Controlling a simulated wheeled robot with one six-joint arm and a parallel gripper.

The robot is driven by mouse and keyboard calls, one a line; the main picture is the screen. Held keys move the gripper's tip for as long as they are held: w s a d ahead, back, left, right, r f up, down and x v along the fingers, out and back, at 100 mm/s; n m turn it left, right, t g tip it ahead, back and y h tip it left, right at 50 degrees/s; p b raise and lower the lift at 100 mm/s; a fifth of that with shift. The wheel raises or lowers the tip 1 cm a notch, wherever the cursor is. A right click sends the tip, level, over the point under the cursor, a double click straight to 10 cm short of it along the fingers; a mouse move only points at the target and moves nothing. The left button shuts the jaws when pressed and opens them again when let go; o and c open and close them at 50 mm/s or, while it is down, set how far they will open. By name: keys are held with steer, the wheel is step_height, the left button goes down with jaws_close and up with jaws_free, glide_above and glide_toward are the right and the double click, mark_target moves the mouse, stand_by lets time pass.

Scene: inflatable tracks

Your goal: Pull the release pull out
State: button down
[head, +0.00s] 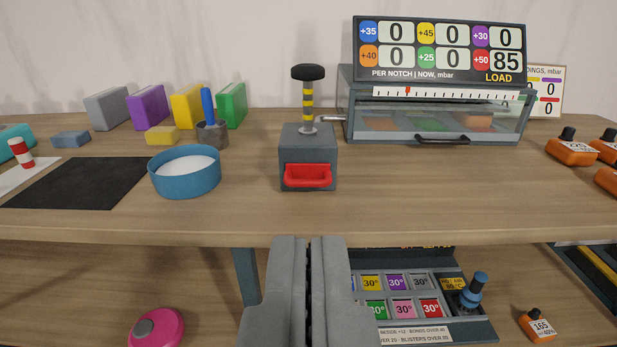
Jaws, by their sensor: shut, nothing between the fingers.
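A red pull (307,176), which looks like the release pull, sits low on the front of a grey box (308,145) on the table. A post with yellow and black bands and a black knob (307,72) stands up from the top of the box. My gripper (309,241) is at the bottom centre, shut and empty. It appears below and in front of the red pull, apart from it, with its tips near the table's front edge in the picture. Nothing hides the pull.
A blue round dish (185,172) stands left of the box, with a black mat (76,182) beyond it. A glass-fronted case (437,115) under a display board (438,50) stands at the back right. The table in front of the box is clear. A lower shelf holds a coloured panel (408,295).

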steer(key=c, duration=2.2)
jaws_free()
steer(key=c, duration=1.8)
jaws_free()
steer(key=o, duration=0.3)
steer(key=w+f+n, duration=0.2)
steer(key=w+n, duration=0.1)
steer(key=w, duration=0.1)
steer(key=w+f+n, duration=0.3)
steer(key=w, duration=0.2)
steer(key=w+f+n+g, duration=0.1)
steer(key=w+f+n, duration=0.2)
steer(key=w, duration=0.1)
steer(key=shift+w+d, duration=0.1)
steer(key=shift+w, duration=0.2)
steer(key=n, duration=0.9)
glide_toward(310, 185)
steer(key=shift+g, duration=0.4)
steer(key=x, duration=1)
steer(key=shift+w+r, duration=0.35)
steer(key=shift+w, duration=0.1)
steer(key=shift+c, duration=0.3)
jaws_close()
